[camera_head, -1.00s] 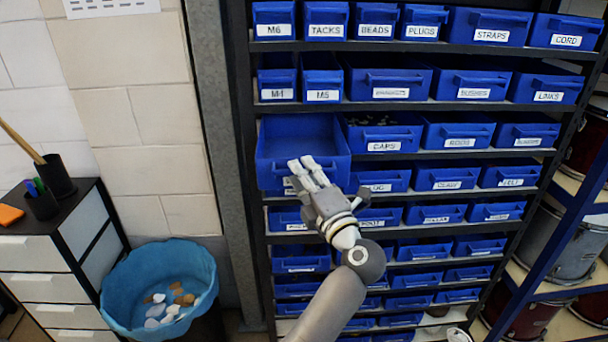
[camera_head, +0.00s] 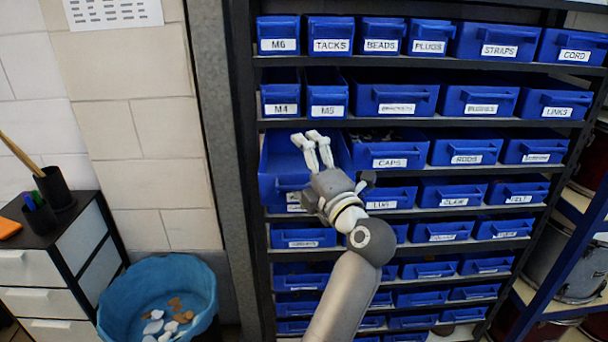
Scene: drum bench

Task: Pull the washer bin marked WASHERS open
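A blue bin (camera_head: 277,160) at the left end of the third row stands pulled out from the shelf, its inside showing from above. Its front label is mostly hidden by my gripper, so I cannot read the name. My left gripper (camera_head: 308,138) is in front of and over this bin, fingers pointing up and away. The two fingers stand a little apart, and I see nothing held between them. I cannot tell whether they touch the bin. My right gripper is not in view.
Closed labelled bins surround it: M4 (camera_head: 281,105) and M5 (camera_head: 327,107) above, CAPS (camera_head: 390,155) to the right. A metal post (camera_head: 225,130) borders the rack's left side. A blue bucket (camera_head: 160,275) and a drawer unit (camera_head: 50,270) stand at lower left.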

